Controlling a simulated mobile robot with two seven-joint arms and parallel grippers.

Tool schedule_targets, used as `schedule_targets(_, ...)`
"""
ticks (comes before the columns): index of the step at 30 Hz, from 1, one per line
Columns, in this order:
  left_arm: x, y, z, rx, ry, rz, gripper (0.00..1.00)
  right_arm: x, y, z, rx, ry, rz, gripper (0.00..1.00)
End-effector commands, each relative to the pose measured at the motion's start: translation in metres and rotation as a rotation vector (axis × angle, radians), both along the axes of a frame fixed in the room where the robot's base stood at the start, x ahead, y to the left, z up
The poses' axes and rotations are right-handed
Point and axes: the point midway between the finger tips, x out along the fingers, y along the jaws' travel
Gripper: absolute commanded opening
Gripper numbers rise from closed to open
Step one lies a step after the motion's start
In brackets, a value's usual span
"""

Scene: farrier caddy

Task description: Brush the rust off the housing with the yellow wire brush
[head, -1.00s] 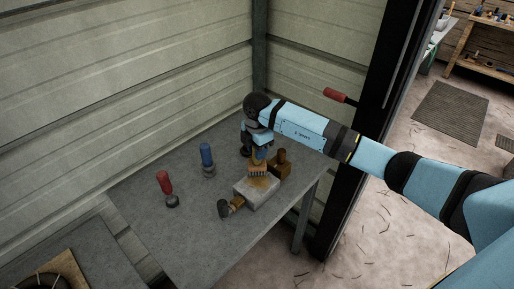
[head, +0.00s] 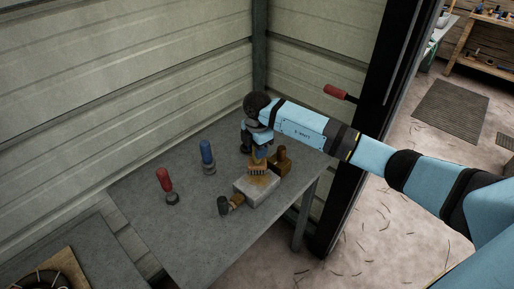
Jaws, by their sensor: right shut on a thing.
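The housing (head: 254,193) is a pale grey box on the grey table, with an orange-brown rust patch on its top. The yellow wire brush (head: 257,169) has its bristles down at the far part of that top; whether they touch cannot be told for sure. My right gripper (head: 259,153) is shut on the brush from above, and the wrist partly hides its upper part. My left gripper is not in view.
A brown block with a knob (head: 280,162) stands close behind and right of the housing. A dark-ended wooden piece (head: 226,205) is at its left. Blue-handled (head: 207,155) and red-handled (head: 165,182) tools stand further left on the table (head: 190,235). Free table lies between them.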

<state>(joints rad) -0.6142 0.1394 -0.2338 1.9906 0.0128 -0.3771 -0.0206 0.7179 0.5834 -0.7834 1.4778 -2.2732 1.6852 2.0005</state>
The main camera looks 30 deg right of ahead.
Motion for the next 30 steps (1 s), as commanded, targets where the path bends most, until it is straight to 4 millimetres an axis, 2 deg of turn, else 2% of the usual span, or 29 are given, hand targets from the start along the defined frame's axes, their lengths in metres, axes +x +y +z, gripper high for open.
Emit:
schedule_targets(14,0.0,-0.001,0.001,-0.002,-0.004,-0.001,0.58,-0.001,0.001,-0.004,0.0,0.0,0.0,0.0)
schedule_targets(30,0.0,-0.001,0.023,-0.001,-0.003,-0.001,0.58,-0.031,0.015,-0.001,0.0,-0.001,0.001,0.0)
